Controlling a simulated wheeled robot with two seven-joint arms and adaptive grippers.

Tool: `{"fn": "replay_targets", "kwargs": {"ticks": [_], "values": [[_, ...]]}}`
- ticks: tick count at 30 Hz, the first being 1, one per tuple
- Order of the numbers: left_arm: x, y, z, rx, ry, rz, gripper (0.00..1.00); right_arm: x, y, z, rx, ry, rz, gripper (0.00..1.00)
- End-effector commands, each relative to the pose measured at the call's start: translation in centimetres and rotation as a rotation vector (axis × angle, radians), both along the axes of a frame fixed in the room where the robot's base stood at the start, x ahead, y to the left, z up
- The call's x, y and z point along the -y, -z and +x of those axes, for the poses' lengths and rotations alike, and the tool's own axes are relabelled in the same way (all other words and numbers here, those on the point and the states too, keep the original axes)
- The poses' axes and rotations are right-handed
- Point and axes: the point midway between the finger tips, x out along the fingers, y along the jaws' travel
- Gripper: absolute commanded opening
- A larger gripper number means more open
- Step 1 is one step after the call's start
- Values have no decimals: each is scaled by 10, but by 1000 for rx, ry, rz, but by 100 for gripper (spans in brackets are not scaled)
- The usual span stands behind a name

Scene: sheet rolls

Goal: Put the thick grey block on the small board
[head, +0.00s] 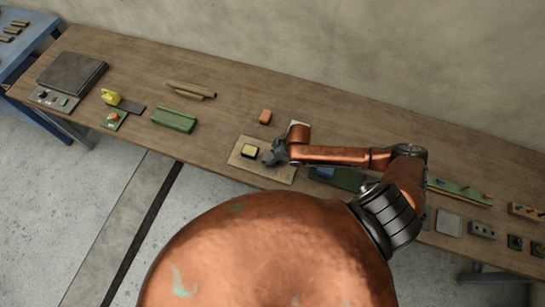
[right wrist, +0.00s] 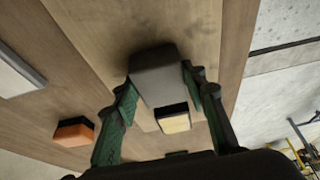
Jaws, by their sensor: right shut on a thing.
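My right gripper (head: 273,153) is over the right part of the small tan board (head: 243,163) in the head view. In the right wrist view its green fingers (right wrist: 160,80) are shut on the thick grey block (right wrist: 155,72), one on each side. A dark shadow falls on the wood beyond the block; I cannot tell whether the block touches the board. A yellow-topped dark block (head: 249,151) sits on the board, left of the gripper; it also shows in the right wrist view (right wrist: 174,122). My left gripper is not in view.
An orange block (head: 265,116) lies behind the board, and a pale slab (right wrist: 18,75) shows beside it in the wrist view. A green channel piece (head: 174,119) stands to the left. A dark green tray (head: 345,180) is right of the board, partly under my arm.

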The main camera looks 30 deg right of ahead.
Motion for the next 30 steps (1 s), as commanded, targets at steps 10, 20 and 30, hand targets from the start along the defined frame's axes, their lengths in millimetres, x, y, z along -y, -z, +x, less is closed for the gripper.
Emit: {"fn": "replay_targets", "kwargs": {"ticks": [10,20,30], "values": [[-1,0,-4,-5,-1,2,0,0,2,0,0,1,0,53],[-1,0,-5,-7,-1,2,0,0,1,0,0,0,0,57],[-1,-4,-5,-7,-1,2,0,13,-44,-13,2,1,-2,57]]}}
